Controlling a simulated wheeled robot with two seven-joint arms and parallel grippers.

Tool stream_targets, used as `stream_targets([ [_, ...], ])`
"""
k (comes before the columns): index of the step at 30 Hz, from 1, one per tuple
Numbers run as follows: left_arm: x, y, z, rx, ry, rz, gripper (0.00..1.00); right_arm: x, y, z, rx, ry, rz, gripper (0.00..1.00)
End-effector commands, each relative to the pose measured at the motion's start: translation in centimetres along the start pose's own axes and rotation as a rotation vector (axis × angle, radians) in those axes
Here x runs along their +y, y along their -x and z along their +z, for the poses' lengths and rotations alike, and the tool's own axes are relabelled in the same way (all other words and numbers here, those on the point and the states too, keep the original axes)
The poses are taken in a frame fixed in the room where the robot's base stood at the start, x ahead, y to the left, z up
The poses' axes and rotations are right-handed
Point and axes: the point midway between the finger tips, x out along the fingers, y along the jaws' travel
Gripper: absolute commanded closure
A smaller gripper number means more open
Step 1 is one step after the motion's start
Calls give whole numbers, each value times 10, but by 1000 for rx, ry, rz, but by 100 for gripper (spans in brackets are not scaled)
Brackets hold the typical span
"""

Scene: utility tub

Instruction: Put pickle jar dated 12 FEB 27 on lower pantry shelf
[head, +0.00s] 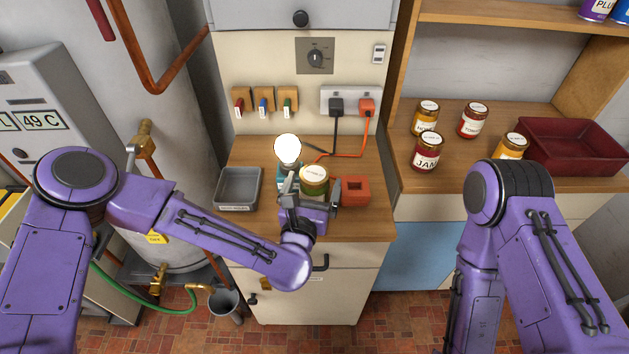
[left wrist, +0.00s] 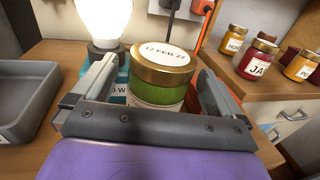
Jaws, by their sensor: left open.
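The pickle jar (head: 315,174), green with a gold lid, stands upright on the wooden counter. In the left wrist view the white top label of the jar (left wrist: 165,52) reads 12 FEB 27. My left gripper (head: 312,188) is open, with one finger on each side of the jar; in the left wrist view both fingers (left wrist: 157,78) show gaps beside the glass. The lower pantry shelf (head: 452,152) is the wooden surface at right. My right arm is at the right of the head view, but its gripper does not show.
A lit lamp (head: 287,150) stands just behind the jar. A grey tray (head: 238,201) is to its left and a red block (head: 355,191) to its right. Several jars, including a jam jar (head: 427,157), and a red crate (head: 530,122) occupy the shelf.

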Motion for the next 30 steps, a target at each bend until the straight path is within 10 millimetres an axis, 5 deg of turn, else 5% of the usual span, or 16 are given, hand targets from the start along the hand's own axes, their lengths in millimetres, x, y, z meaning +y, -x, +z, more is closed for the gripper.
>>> stream_targets([
  [7, 0, -3, -1, 0, 0, -1, 3, 0, 0, 0, -1, 0, 0, 57],
  [12, 0, -3, -1, 1, 0, -1, 59, 0, 0, 0, -1, 0, 0, 57],
  [15, 0, -3, 0, -2, 0, -1, 82, 0, 0, 0, -1, 0, 0, 57],
  [23, 0, -4, 5, -3, 0, 0, 83, 0, 0, 0, -1, 0, 0, 57],
  [30, -5, 4, 39, -5, 2, -5, 83, 0, -7, 3, 0, 0, 0, 57],
])
